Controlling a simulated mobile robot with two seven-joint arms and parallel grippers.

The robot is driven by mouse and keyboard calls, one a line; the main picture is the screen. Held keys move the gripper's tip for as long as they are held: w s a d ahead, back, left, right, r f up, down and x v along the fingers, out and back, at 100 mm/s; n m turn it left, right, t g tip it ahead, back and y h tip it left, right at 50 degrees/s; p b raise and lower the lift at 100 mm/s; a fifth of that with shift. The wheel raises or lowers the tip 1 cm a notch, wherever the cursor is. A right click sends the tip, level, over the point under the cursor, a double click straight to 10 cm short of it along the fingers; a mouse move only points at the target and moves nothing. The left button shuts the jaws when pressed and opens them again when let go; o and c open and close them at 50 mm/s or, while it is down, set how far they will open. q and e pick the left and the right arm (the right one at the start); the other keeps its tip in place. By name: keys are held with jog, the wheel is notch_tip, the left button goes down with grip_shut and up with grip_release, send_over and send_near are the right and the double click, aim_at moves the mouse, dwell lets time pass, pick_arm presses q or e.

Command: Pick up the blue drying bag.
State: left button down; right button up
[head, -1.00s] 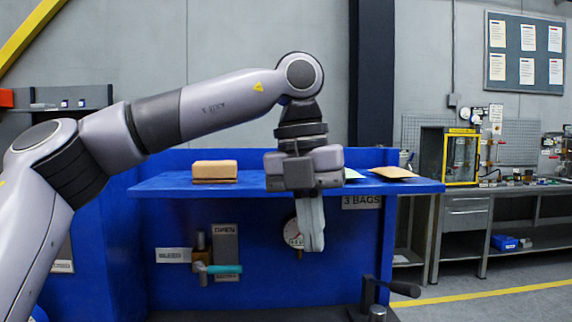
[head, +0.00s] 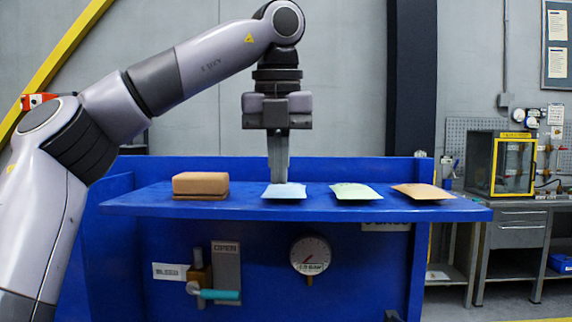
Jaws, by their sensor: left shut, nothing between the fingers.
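The blue drying bag (head: 284,191) is a small flat pale-blue packet lying on the blue shelf (head: 235,208), near its middle. My left gripper (head: 278,180) points straight down with its fingers shut and empty. Its fingertips appear at the back edge of the blue bag. I cannot tell whether they touch it or are behind or above it. My right gripper is not in view.
A green bag (head: 355,192) and an orange bag (head: 422,191) lie to the right on the shelf. A brown block (head: 201,184) sits to the left. Below the shelf are a gauge (head: 310,256) and a teal-handled valve (head: 219,294).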

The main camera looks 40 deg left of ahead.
pick_arm(q)
jog(key=w+a+p, duration=0.1)
jog(key=w, duration=0.1)
jog(key=w+a, duration=0.2)
jog(key=w+a+p, duration=0.1)
jog(key=w+a, duration=0.1)
jog(key=shift+w+a+r+p, duration=0.15)
jog(key=shift+w+p, duration=0.15)
jog(key=shift+w+a+f, duration=0.15)
jog(key=shift+f, duration=0.45)
jog(key=shift+f+b, duration=0.45)
